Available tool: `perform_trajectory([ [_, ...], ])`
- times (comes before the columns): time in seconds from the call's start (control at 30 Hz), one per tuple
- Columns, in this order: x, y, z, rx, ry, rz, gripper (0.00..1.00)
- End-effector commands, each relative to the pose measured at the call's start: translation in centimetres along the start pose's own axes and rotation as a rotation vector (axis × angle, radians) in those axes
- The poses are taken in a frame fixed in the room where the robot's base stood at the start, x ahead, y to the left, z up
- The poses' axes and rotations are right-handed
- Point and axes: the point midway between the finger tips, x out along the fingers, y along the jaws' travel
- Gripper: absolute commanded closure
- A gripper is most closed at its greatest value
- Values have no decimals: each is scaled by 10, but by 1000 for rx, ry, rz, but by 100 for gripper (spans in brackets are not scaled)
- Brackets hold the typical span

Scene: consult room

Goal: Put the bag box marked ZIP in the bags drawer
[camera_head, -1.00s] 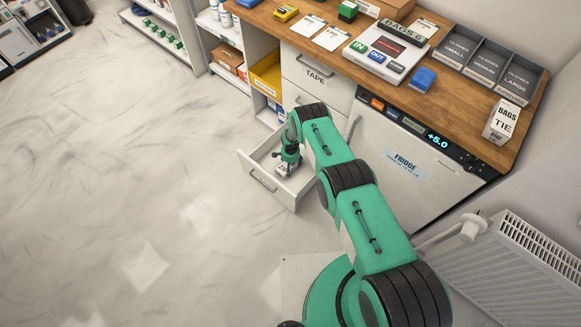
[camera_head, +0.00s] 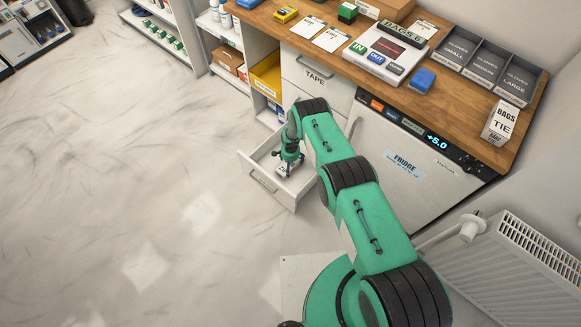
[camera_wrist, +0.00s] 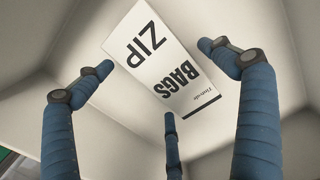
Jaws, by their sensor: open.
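The white bag box marked ZIP (camera_wrist: 165,62) lies in the open drawer, its BAGS and ZIP lettering facing up in the wrist view. It also shows small under my gripper in the head view (camera_head: 284,170). The open drawer (camera_head: 266,181) is low, beneath the counter; its label is too small to read. My gripper (camera_wrist: 165,85) is inside the drawer just above the box, its blue fingers spread apart. The fingers look clear of the box sides, though one fingertip is close to its lower edge. My arm hides part of the drawer.
A BAGS TIE box (camera_head: 502,122) stands on the counter's right end, beside the glove trays (camera_head: 490,62). The closed TAPE drawer (camera_head: 312,75) is above the open one. The fridge (camera_head: 400,165) is to the right. Floor to the left is clear.

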Motion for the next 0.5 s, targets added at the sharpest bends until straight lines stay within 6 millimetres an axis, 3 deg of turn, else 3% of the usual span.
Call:
perform_trajectory([
  [0.5,-68,-1,0,0,0,0,5],
])
